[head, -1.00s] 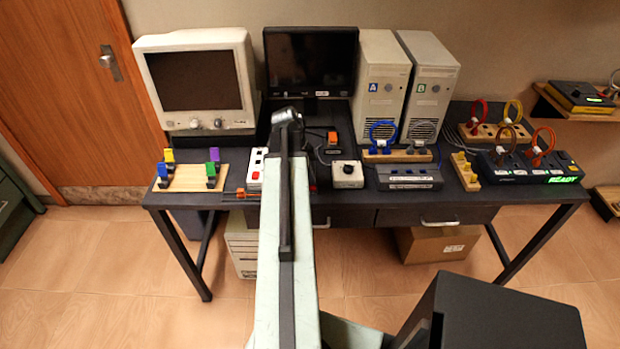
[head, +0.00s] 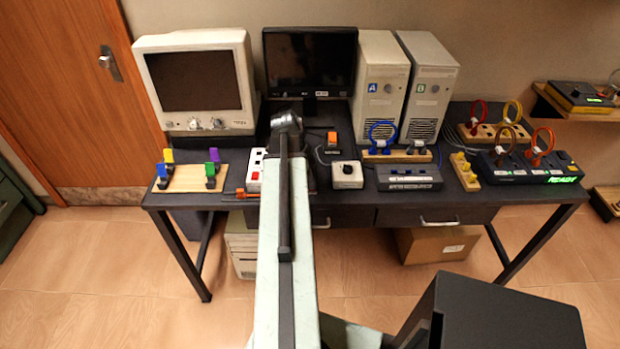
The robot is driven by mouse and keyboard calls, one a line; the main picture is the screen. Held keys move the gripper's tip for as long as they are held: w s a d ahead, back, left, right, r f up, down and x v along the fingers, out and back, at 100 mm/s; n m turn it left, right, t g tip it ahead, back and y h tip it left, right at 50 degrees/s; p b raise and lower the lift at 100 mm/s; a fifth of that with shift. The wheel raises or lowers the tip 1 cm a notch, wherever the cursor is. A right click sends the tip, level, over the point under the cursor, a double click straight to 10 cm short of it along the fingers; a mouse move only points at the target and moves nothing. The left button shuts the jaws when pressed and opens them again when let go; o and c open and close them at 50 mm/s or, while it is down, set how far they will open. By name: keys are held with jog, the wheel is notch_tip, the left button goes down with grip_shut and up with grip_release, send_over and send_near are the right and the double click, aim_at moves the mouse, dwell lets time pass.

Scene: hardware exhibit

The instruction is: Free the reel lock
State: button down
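My arm reaches forward over the middle of the desk, and its far joint is in front of the black monitor. My gripper is not visible; the arm hides that spot. No part that I can clearly tell as the reel lock shows. An orange bar (head: 240,194) lies at the desk's front edge, just left of my arm, partly hidden by it. A white switch box (head: 257,170) with a red part stands behind the bar, also partly covered. An orange block (head: 332,137) stands right of the arm's end.
A grey box with a black knob (head: 347,174) and a dark grey unit (head: 409,177) stand right of my arm. Coloured clips stand on a wooden board (head: 190,186) at left. Cable loops stand on a wooden rack (head: 397,156) and on a black unit (head: 530,168) at right.

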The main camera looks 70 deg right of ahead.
jog(key=s+p+v, duration=0.1)
jog(key=p+v, duration=1.2)
jog(key=v, duration=0.1)
jog(key=shift+d+r+p, duration=0.15)
jog(key=shift+d+p, duration=0.1)
jog(key=shift+p, duration=0.1)
jog(key=shift+w+d+r, duration=0.1)
jog(key=shift+w+d, duration=0.25)
jog(key=shift+d, duration=0.05)
